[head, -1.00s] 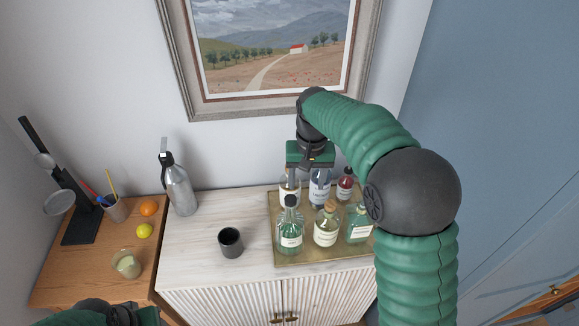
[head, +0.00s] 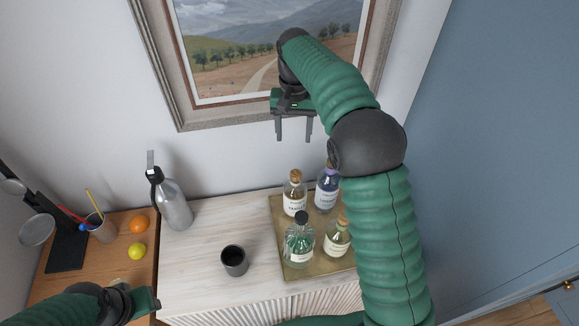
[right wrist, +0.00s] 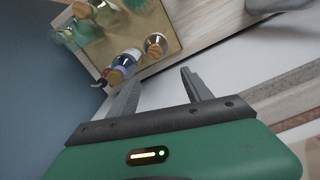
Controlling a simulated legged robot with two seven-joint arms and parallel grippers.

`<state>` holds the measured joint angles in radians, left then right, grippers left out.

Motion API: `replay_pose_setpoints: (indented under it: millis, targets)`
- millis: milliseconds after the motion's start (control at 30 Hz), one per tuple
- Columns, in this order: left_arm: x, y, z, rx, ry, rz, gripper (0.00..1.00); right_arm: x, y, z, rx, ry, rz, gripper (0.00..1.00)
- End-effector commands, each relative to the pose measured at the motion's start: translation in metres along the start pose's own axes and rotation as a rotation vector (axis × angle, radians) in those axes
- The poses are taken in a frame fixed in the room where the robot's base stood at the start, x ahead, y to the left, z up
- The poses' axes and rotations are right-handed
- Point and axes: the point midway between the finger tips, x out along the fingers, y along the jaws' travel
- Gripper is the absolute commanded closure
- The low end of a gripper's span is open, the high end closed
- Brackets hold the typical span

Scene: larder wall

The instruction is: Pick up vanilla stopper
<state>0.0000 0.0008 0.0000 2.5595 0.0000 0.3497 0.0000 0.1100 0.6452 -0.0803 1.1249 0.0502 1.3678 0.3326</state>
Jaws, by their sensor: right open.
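The vanilla bottle (head: 294,200) holds amber liquid and stands upright at the back left of the brass tray (head: 277,215). Its round cork stopper (head: 295,174) sits in its neck. The bottle and its stopper (right wrist: 155,50) also show from above in the right wrist view. My right gripper (head: 294,140) is open and empty, above the stopper in the head view and apart from it. Its two fingers (right wrist: 161,78) show bare in the right wrist view. My left gripper (head: 148,304) is at the lower left, far from the tray; its jaws are not clear.
A purple corked bottle (head: 327,188) stands close to the right. A dark-stoppered green bottle (head: 299,244) and a pale corked bottle (head: 337,238) stand in front. A dark cup (head: 234,261) and a steel bottle (head: 174,205) are left. A framed picture (head: 208,117) hangs behind.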

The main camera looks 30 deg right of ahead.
Motion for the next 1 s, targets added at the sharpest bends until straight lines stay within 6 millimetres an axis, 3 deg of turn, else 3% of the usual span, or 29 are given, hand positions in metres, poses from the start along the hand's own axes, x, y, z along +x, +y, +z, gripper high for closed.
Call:
replay_pose_setpoints:
  millis: [200, 333, 567, 767, 1000]
  targets:
    - [-0.011, 0.0, -0.002, 0.0, 0.0, 0.0, 0.64, 0.059, -0.001, -0.001, -0.001, -0.009, 0.004, 0.42]
    - [-0.016, 0.0, -0.004, 0.0, 0.0, 0.0, 0.64, 0.087, -0.003, -0.004, -0.001, -0.009, 0.004, 0.42]
    - [-0.032, 0.0, -0.007, 0.0, 0.0, 0.0, 0.64, 0.111, 0.001, 0.003, -0.001, -0.01, 0.004, 0.42]
    - [-0.045, 0.0, -0.011, 0.0, 0.0, 0.0, 0.64, 0.144, 0.003, 0.007, 0.0, -0.005, 0.004, 0.42]
    - [-0.043, 0.0, -0.01, 0.0, 0.0, 0.0, 0.64, 0.15, 0.002, 0.004, -0.001, -0.003, 0.003, 0.42]
